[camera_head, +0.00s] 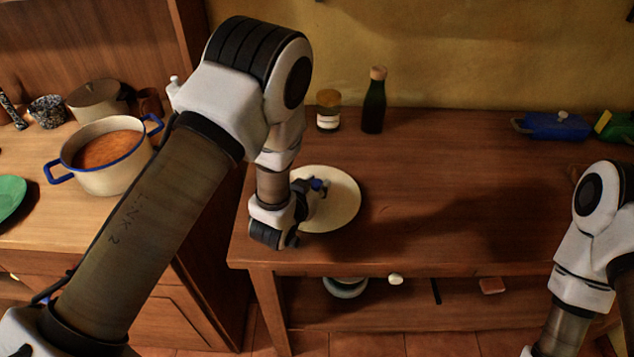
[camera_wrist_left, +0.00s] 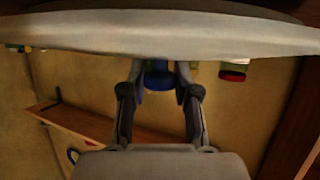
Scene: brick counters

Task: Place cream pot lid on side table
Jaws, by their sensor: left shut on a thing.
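The cream pot lid (camera_head: 340,204) is a pale round disc with a blue knob (camera_head: 318,185), over the left part of the side table (camera_head: 450,190). My left gripper (camera_head: 308,188) is shut on the knob. In the left wrist view the lid (camera_wrist_left: 160,35) spans the top, and the fingers of my left gripper (camera_wrist_left: 160,80) sit either side of the blue knob (camera_wrist_left: 158,76). I cannot tell whether the lid touches the tabletop. Part of the lid is hidden behind my left wrist. My right arm shows at the right edge; its gripper is out of frame.
A cream pot (camera_head: 107,178) of orange soup stands open on the left counter (camera_head: 35,228). A jar (camera_head: 328,112) and dark bottle (camera_head: 374,105) stand at the side table's back. A blue lidded dish (camera_head: 555,126) is at the back right. The table's middle is clear.

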